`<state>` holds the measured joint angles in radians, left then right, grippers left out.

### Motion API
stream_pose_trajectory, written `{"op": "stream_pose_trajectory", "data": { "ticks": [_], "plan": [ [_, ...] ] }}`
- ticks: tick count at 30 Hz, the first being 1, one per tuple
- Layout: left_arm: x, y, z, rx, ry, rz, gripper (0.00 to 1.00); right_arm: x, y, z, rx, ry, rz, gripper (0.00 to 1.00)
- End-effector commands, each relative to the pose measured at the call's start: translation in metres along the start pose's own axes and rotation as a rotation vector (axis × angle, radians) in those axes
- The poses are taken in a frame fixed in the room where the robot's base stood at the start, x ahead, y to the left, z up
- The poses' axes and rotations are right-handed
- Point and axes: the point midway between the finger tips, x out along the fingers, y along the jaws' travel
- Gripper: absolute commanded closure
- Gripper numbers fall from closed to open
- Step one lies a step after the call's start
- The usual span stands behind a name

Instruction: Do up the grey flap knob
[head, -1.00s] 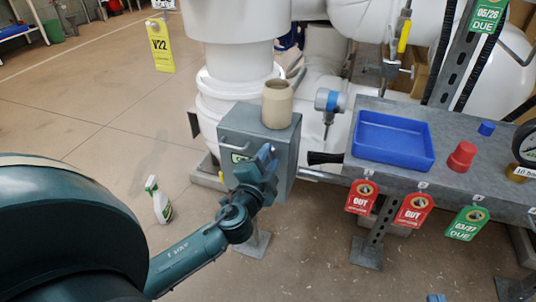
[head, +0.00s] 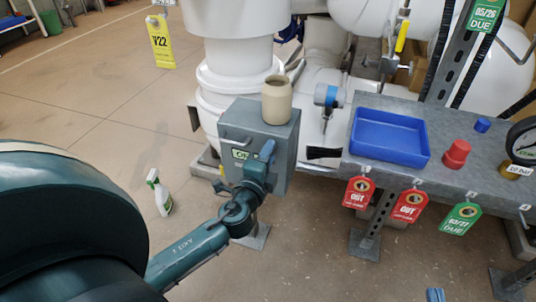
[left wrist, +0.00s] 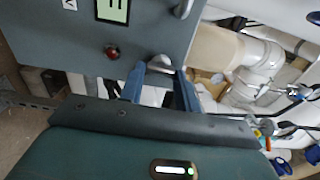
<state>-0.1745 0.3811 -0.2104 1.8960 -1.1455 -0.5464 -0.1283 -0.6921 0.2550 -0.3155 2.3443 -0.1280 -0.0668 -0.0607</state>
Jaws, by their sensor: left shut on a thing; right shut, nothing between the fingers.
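The grey flap knob (left wrist: 160,63) is a small pale grey piece at the edge of the grey box in the left wrist view. My left gripper (left wrist: 160,73) has its two blue fingers on either side of it and is shut on it. In the head view the left gripper (head: 266,152) is against the front of the grey box (head: 283,150) and hides the knob. The box has a display (left wrist: 113,10) and a red button or lamp (left wrist: 112,52). Blue tips of my right gripper (head: 435,295) show at the bottom edge, shut and empty.
A beige jar (head: 277,100) stands on top of the box. To the right, a grey bench (head: 390,177) holds a blue tray (head: 390,157) and a red part (head: 456,154). Red and green tags hang from its front. A spray bottle (head: 160,194) stands on the floor.

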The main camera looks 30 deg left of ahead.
Motion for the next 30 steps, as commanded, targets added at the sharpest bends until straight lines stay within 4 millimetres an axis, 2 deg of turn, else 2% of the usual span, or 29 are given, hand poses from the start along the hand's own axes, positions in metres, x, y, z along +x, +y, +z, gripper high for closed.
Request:
{"op": "stream_pose_trajectory", "data": {
  "ticks": [8,9,16,25,30],
  "plan": [
    [0.000,0.000,0.000,0.003,0.000,0.000,0.90,0.000,0.000,0.000,0.000,0.001,0.001,1.00],
    [0.000,0.000,0.000,0.003,0.000,0.000,0.64,0.000,0.000,0.000,0.001,0.001,0.001,1.00],
    [0.000,0.000,0.000,0.001,0.000,0.000,0.45,0.000,0.000,-0.001,0.001,0.003,0.001,1.00],
    [-0.004,0.000,0.000,0.000,0.000,0.001,0.45,0.000,0.000,-0.001,0.002,0.004,0.001,1.00],
    [-0.027,0.001,0.000,-0.002,0.000,0.004,0.45,0.000,0.000,-0.001,0.002,0.004,0.001,1.00]
  ]
}}
